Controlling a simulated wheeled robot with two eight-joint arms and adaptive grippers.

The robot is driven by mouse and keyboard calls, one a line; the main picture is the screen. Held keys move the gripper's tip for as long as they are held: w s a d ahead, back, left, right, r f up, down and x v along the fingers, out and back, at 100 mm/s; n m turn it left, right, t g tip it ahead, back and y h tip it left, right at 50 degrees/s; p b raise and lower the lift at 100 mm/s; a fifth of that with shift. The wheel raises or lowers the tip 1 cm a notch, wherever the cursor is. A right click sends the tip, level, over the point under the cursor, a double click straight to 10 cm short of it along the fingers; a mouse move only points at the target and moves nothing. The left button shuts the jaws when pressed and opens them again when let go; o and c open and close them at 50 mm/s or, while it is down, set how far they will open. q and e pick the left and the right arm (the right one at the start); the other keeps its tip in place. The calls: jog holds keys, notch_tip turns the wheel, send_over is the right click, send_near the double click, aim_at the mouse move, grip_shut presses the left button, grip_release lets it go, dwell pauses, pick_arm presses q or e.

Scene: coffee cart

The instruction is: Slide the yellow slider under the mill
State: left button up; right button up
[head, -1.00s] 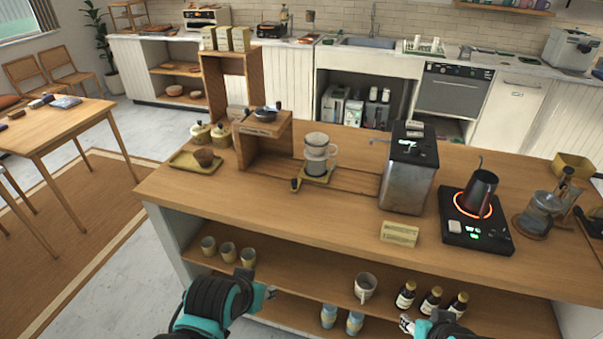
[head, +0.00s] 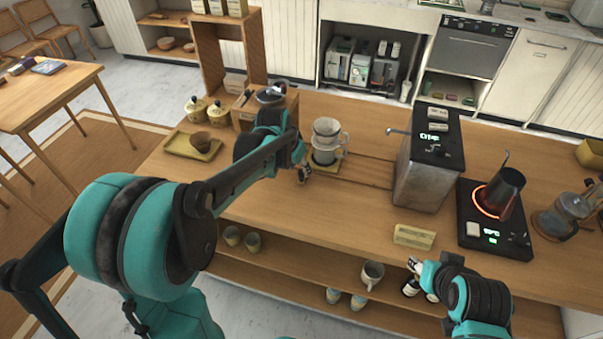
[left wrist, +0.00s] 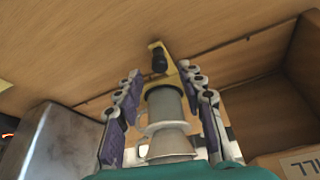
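The yellow slider (left wrist: 170,74) lies on the wooden counter under a white cup with a dripper (head: 325,148). Its black knob (left wrist: 159,60) shows in the left wrist view. The wooden mill (head: 244,113), with a dark top, stands left of the slider, which is outside it. My left gripper (head: 303,174) is low over the counter at the slider's knob end. In the left wrist view its fingers (left wrist: 163,112) are spread, with cup and dripper visible between them; contact is not clear. My right gripper (head: 414,265) is by the counter's front, its fingers too small to judge.
A metal machine (head: 428,170) stands right of the slider, then a black hot plate (head: 483,232) with a glowing ring and pot. A yellowish block (head: 414,236) lies near the front edge. A tray with a bowl (head: 178,146) is left of the mill. Rails cross the counter.

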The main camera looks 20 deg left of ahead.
aim_at(301, 172)
pick_arm(q)
jog(key=b+x, duration=0.1)
jog(key=x, duration=0.3)
jog(key=shift+w+d+f, duration=0.1)
jog(key=shift+w+f, duration=0.05)
jog(key=shift+f, duration=0.2)
grip_shut()
